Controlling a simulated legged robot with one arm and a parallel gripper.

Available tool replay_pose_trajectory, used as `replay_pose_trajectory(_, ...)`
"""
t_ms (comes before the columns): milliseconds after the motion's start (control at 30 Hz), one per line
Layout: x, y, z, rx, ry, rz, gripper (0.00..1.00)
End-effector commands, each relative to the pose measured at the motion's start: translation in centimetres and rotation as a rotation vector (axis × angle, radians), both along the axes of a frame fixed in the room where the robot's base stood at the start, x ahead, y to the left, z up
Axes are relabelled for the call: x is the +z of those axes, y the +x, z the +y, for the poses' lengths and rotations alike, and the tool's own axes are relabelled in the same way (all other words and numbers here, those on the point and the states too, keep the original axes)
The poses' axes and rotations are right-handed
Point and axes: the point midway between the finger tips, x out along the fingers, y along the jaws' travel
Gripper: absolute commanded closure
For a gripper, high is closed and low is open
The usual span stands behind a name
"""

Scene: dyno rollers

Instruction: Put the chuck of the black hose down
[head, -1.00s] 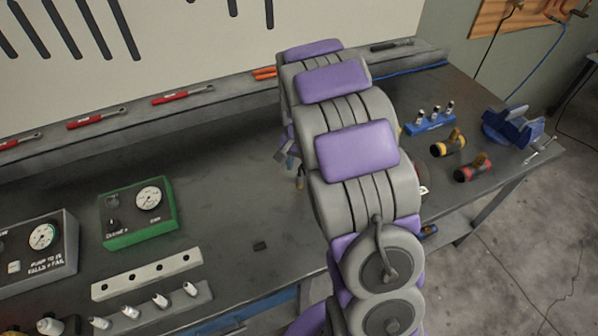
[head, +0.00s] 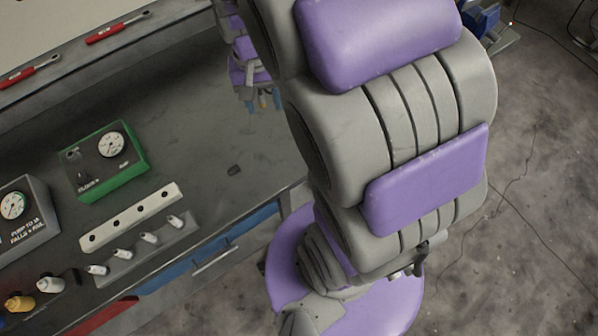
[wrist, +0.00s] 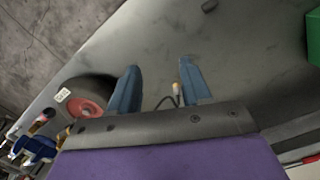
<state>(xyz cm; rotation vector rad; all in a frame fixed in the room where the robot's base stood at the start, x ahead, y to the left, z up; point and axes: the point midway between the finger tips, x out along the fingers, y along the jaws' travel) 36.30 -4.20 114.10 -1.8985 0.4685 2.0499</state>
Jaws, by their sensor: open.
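My gripper (head: 263,101) is over the dark workbench in the head view, partly behind my arm. In the wrist view its two blue fingers (wrist: 161,88) are spread apart. A thin dark hose (wrist: 162,101) with a small tan tip (wrist: 177,88), which looks like the chuck, shows between the fingers, close to the right one. I cannot tell whether the tip touches that finger or rests on the bench. The rest of the hose is hidden behind the gripper body. The chuck cannot be made out in the head view.
A green gauge box (head: 107,160), a grey gauge box (head: 22,218) and a white block with holes (head: 130,215) stand on the bench at left. A dark wheel with a red hub (wrist: 88,106) is left of the fingers.

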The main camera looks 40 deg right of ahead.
Motion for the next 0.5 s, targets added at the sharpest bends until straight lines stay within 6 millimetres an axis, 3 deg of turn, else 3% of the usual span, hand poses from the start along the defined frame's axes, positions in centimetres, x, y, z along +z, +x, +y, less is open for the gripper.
replay_pose_trajectory(300,1.8,-12.0,3.3,0.27,0.031,0.046,0.52)
replay_pose_trajectory(500,1.5,-17.3,4.2,0.403,0.045,0.069,0.52)
